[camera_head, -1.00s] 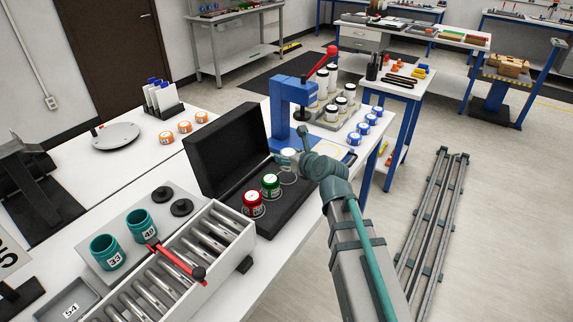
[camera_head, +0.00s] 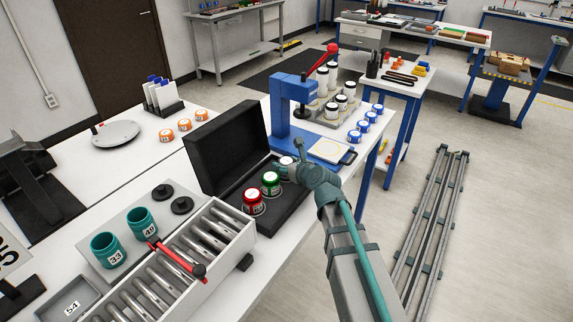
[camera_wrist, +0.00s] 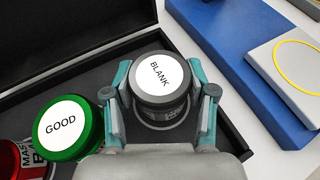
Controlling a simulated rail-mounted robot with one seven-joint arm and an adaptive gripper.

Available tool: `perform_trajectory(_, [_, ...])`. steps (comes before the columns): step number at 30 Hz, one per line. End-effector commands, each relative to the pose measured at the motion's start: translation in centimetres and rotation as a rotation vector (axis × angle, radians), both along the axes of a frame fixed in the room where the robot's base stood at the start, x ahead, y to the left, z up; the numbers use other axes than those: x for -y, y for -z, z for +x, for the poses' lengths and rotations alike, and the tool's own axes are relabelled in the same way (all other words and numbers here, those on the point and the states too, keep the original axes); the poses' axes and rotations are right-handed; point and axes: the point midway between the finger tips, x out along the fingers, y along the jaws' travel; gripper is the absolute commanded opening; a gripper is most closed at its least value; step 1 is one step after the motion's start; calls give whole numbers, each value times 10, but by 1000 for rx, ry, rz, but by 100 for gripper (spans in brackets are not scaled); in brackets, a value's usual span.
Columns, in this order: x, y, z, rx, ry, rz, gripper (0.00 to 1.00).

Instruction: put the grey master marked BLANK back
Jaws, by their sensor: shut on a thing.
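The grey master marked BLANK (camera_wrist: 158,76) is between the two fingers of my gripper (camera_wrist: 163,100), which is shut on it. In the wrist view it is upright at a ringed place in the black case (camera_wrist: 18,95); I cannot tell whether its base touches the floor. In the head view only the white top of the master (camera_head: 287,160) shows beside my gripper (camera_head: 292,172), over the case's far end. The green master marked GOOD (camera_wrist: 66,128) stands just left of my gripper. The red master (camera_head: 253,201) stands beyond the green one, partly cut off in the wrist view.
The blue press (camera_head: 284,112) with its red lever stands just behind the case, with a plate bearing a yellow ring (camera_head: 328,150) at its base. White-lidded jars and blue-lidded pots (camera_head: 363,126) are farther back. The case lid (camera_head: 232,142) stands open.

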Motion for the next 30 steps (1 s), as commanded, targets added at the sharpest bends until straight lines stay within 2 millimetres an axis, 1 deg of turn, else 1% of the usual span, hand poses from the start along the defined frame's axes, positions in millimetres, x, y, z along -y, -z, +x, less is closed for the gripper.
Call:
perform_trajectory(2, [0, 2, 0, 0, 0, 1, 3])
perform_trajectory(3, [0, 3, 0, 0, 0, 1, 58])
perform_trajectory(5, [0, 2, 0, 0, 0, 1, 66])
perform_trajectory(13, [0, 2, 0, 0, 0, 0, 66])
perform_trajectory(17, [0, -2, 0, 1, 0, 0, 66])
perform_trajectory(23, [14, -10, -22, 2, 2, 0, 66])
perform_trajectory(30, [40, -29, -63, 3, 3, 1, 66])
